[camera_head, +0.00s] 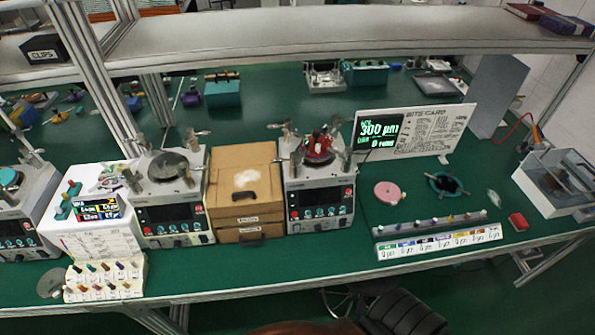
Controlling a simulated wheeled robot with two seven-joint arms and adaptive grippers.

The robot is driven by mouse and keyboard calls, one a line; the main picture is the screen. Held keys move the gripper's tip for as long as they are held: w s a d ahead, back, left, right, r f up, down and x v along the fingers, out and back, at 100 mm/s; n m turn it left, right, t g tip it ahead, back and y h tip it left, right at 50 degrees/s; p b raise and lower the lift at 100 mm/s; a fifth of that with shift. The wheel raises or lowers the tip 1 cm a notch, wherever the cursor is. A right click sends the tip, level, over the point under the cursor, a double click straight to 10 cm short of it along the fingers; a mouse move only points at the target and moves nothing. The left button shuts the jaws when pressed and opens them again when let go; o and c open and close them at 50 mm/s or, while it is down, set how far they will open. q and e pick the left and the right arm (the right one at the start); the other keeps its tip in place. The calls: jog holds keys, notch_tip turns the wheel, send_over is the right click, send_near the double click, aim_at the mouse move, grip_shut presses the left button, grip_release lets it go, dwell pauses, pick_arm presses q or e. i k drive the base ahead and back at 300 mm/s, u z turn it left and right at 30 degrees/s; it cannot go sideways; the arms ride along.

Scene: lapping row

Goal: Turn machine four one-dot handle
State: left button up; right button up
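Three lapping machines with dark front panels stand on the green bench: one cut by the left edge (22,242), one left of centre (176,222) and one at centre (320,207). Small handles stand up around their tops, such as this one on the centre machine (290,133) and this one on the left-of-centre machine (193,136). Machine numbers and dot marks are too small to read, so I cannot tell which is machine four or the one-dot handle. Neither of my grippers is in view.
A cardboard-coloured drawer box (245,184) fills the gap between two machines. Right of them are a display reading 300 µm (380,134), a pink disc (389,192), a labelled rack (438,242) and a clear-walled box (556,180). A shelf (330,31) overhangs the back; a chair (402,312) stands in front.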

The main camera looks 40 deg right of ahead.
aim_at(294, 160)
jog(key=k, duration=0.25)
jog(key=z, duration=0.95)
